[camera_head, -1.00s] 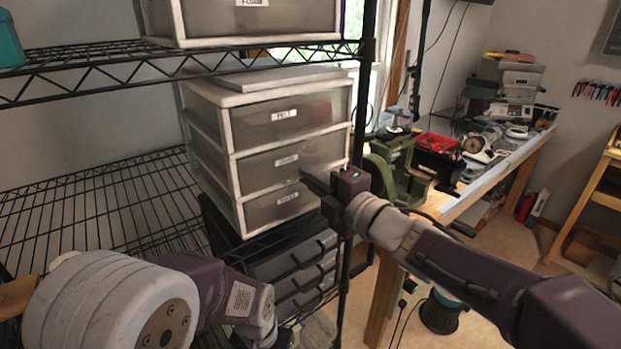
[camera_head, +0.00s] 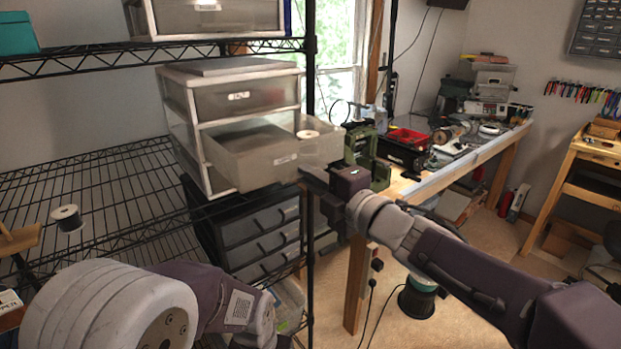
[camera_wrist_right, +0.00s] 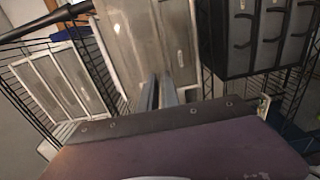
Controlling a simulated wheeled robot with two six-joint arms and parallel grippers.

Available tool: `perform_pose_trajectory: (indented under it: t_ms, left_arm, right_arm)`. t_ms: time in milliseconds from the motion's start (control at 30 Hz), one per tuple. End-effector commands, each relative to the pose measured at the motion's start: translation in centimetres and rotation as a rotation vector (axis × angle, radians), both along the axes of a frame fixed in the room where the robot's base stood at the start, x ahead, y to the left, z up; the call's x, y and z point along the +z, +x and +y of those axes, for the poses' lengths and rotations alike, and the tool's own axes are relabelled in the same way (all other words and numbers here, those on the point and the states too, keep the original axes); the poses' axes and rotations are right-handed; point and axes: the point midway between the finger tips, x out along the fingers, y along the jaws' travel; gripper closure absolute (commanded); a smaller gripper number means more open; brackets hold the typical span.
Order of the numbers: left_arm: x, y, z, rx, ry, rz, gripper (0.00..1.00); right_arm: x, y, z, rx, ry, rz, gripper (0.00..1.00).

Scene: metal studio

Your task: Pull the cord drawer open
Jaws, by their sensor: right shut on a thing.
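The white drawer unit (camera_head: 182,90) stands on the wire shelf, its top drawer (camera_head: 238,98) closed. The drawer below it, the cord drawer (camera_head: 262,168), sticks well out, its translucent front facing right. A pale roll (camera_head: 307,134) shows inside near the front. I cannot read the small label on its front. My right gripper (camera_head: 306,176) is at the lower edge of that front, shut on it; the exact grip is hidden. In the right wrist view the two fingers (camera_wrist_right: 158,92) reach to the drawer front (camera_wrist_right: 175,45). My left arm shows at bottom left; its gripper is out of view.
A black post (camera_head: 310,110) of the rack stands right beside the open drawer. A dark drawer unit (camera_head: 262,235) sits below. A spool (camera_head: 67,217) stands on the left shelf. A cluttered workbench (camera_head: 470,160) is at right, with open floor before it.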

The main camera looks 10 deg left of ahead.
Motion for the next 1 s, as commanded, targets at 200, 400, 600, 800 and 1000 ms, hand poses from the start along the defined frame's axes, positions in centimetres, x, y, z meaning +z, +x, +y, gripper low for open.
perform_pose_trajectory:
  t_ms: [200, 400, 600, 800, 1000]
  left_arm:
    - [0.0, 0.0, 0.0, 0.000, 0.000, 0.000, 0.64]
    - [0.0, 0.0, 0.0, 0.000, 0.000, 0.000, 0.64]
    - [0.0, 0.0, 0.0, 0.000, 0.000, 0.000, 0.64]
    - [0.0, 0.0, 0.0, 0.000, 0.000, 0.000, 0.64]
    - [-0.3, 0.0, 0.0, 0.000, 0.000, 0.000, 0.64]
  right_arm:
    - [0.3, 0.0, 0.0, 0.000, 0.005, -0.005, 1.00]
    - [0.3, 0.0, 0.0, 0.000, 0.005, -0.005, 1.00]
    - [0.3, 0.0, 0.0, 0.000, 0.003, -0.004, 0.75]
    - [0.2, 0.0, -0.1, 0.000, 0.002, -0.002, 0.75]
    - [0.2, -1.8, -2.5, -0.004, 0.004, -0.006, 0.75]
